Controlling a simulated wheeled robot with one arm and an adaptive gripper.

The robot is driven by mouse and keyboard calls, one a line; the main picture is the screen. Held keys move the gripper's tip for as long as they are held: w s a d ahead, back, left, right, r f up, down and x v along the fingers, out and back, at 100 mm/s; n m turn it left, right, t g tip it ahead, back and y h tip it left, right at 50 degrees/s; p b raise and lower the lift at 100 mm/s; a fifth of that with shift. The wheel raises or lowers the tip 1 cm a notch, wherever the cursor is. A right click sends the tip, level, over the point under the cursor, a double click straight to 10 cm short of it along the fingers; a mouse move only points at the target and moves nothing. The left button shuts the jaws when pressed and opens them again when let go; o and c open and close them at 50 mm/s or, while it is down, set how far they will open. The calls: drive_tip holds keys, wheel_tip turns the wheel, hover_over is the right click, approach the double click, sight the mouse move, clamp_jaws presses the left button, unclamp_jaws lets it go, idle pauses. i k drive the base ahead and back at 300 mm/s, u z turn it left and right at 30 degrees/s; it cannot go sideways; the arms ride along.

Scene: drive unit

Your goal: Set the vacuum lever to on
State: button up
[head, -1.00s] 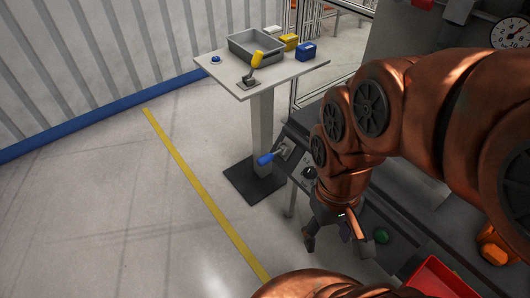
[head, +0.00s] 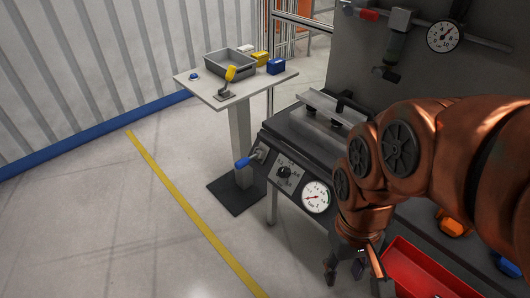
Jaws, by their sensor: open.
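A blue-handled lever (head: 246,160) sticks out to the left from the sloped front panel (head: 290,178) of the workbench. Beside it are a black knob (head: 284,172) and a round gauge (head: 316,197). A second lever with a yellow handle (head: 230,74) stands tilted up on the pedestal table (head: 200,90). No readable label shows which one is the vacuum lever. My gripper (head: 352,280) is open and points down at the bottom of the view, below and right of the gauge. It is apart from both levers, and its tips are partly cut off by the frame.
A red tray (head: 425,272) is right of my gripper. A metal fixture (head: 330,112) is on the bench.

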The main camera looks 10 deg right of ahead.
sight(243, 162)
drive_tip(key=z, duration=0.25)
drive_tip(key=i, duration=0.6)
drive_tip(key=u, duration=1.5)
